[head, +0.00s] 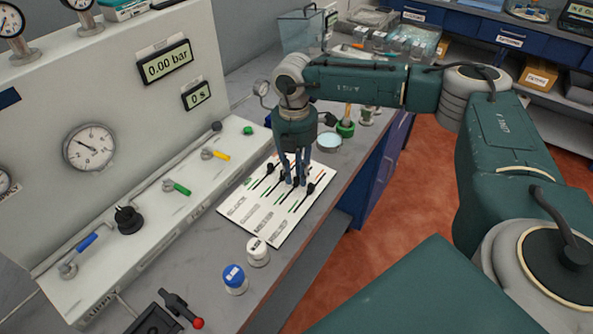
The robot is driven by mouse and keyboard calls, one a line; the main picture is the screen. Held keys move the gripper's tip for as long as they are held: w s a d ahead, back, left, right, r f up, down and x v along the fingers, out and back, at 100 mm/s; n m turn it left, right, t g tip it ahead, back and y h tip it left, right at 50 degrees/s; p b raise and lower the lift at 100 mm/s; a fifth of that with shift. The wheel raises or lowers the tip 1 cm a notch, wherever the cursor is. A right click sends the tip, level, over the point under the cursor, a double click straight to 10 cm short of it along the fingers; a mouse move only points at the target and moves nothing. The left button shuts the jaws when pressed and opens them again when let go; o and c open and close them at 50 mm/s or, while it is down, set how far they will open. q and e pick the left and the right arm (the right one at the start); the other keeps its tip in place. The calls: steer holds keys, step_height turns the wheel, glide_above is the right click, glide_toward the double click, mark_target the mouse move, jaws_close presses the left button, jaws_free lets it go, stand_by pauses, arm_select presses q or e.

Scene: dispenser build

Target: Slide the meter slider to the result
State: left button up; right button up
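A white slider board (241,207) lies on the grey bench, with several printed tracks in green and red and black slider knobs. One knob (270,167) is on the left track and another knob (311,187) is on the right. My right gripper (295,182) points down onto the board, its dark fingers around or just beside the middle slider knob. The fingers partly hide that knob, so I cannot tell whether they grip it. My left gripper is not in view.
A white panel with colored valves (176,187), a gauge (90,147) and displays reading 0.00 bar (165,62) and 0 s (197,95) stands left. A blue-capped jar (234,278) and white jar (257,251) stand in front of the board. A glass dish (328,141) lies behind.

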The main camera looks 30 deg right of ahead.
steer(key=shift+c, duration=0.2)
jaws_close()
steer(key=shift+w, duration=0.1)
steer(key=d, duration=0.2)
steer(key=w+d+b, duration=0.1)
steer(key=d, duration=0.1)
steer(key=w+d, duration=0.1)
steer(key=d, duration=0.1)
steer(key=shift+w+d, duration=0.1)
steer(key=shift+w, duration=0.15)
steer(key=shift+w+r, duration=0.1)
steer(key=shift+r, duration=0.05)
steer(key=shift+c, duration=0.3)
jaws_free()
steer(key=shift+d, duration=0.1)
steer(key=shift+o, duration=0.5)
